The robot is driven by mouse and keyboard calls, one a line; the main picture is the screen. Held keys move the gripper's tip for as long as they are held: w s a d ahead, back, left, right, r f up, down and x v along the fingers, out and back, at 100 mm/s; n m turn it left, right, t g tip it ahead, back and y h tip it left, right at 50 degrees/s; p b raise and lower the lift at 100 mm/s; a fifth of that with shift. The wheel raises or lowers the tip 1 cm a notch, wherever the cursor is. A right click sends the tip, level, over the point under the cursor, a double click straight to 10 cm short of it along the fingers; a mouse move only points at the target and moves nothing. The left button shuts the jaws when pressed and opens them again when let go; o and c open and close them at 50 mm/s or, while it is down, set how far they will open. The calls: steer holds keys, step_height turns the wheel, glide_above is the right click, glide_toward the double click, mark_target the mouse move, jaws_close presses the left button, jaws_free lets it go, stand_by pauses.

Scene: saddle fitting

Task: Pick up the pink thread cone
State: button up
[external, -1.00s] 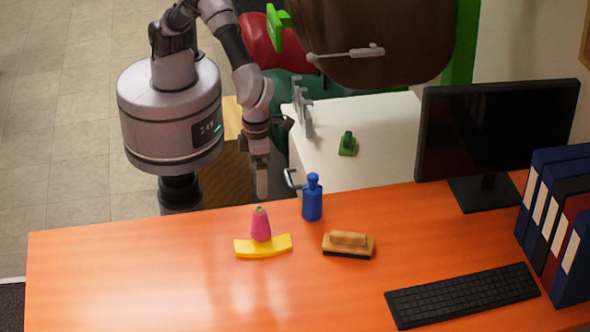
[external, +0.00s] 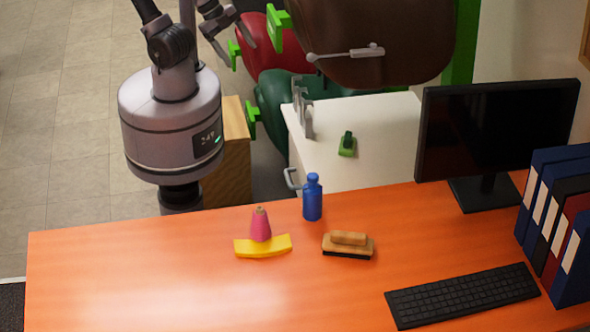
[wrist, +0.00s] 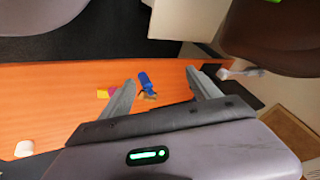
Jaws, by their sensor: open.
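The pink thread cone (external: 261,226) stands upright on the orange desk, directly behind a curved yellow block (external: 263,248) that hides its foot. In the wrist view the cone (wrist: 112,90) is a small pink patch beside the left finger, partly hidden. The yellow block (wrist: 102,94) shows left of it. My gripper (external: 236,50) is raised at the top of the external view, behind the desk and well away from the cone. Its two fingers (wrist: 160,76) are spread wide with nothing between them close up.
A blue bottle (external: 312,200) and a wooden brush (external: 348,245) stand right of the cone. A keyboard (external: 462,295), monitor (external: 495,130) and binders (external: 560,220) fill the desk's right. A white cabinet (external: 375,120) stands behind the desk.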

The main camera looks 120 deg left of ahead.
steer(key=n+g+h+p, duration=0.2)
steer(key=n+g+p, duration=0.35)
steer(key=n, duration=0.35)
glide_above(257, 224)
steer(key=s+a, duration=0.2)
step_height(257, 224, down, 15)
step_height(257, 224, down, 12)
steer(key=b, duration=0.5)
steer(key=shift+s+d+r, duration=0.1)
steer(key=shift+d, duration=0.05)
steer(key=f+b, duration=0.1)
steer(key=f, duration=0.2)
steer(key=w+f+b, duration=0.1)
steer(key=f, duration=0.1)
steer(key=shift+d+f+b, duration=0.1)
steer(key=shift+f+b, duration=0.3)
steer(key=shift+r, duration=0.2)
